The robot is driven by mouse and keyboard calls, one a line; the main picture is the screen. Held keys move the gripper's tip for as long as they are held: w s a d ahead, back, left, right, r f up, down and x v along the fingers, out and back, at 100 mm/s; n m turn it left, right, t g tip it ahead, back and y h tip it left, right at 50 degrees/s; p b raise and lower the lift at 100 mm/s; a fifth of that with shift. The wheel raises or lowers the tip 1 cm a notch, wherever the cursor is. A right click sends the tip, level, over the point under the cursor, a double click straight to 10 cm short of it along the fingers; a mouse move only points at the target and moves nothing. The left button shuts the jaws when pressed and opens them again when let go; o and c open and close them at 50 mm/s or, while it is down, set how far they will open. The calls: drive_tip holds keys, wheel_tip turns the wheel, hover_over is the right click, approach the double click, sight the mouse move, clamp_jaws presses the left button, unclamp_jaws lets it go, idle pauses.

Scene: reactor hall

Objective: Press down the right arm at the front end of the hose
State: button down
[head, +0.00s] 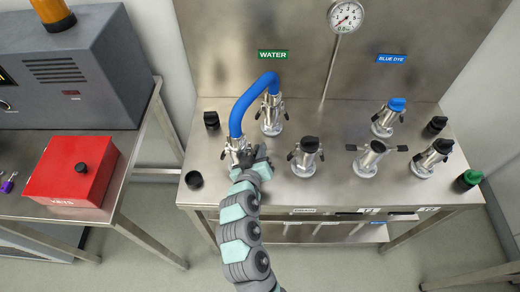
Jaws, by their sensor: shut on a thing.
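The blue hose (244,103) arches over the steel table, from a coupling (271,108) under the WATER sign forward to its front end (237,145). The front end is a silver fitting seated upright at the table's front left. A small arm (224,153) shows on the fitting's left side. My gripper (254,158) is at the fitting's right side, shut on the right arm there. The gripper covers that arm, so its angle cannot be made out.
Several silver couplings with dark arms stand to the right, including a black-capped one (308,152) and a blue-capped one (394,108). A black cup (194,180) stands left of the gripper. A gauge (345,16) rises behind. A red box (72,172) is on the left table.

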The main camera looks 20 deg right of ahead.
drive_tip(key=c, duration=1.5)
unclamp_jaws()
drive_tip(key=shift+c, duration=0.2)
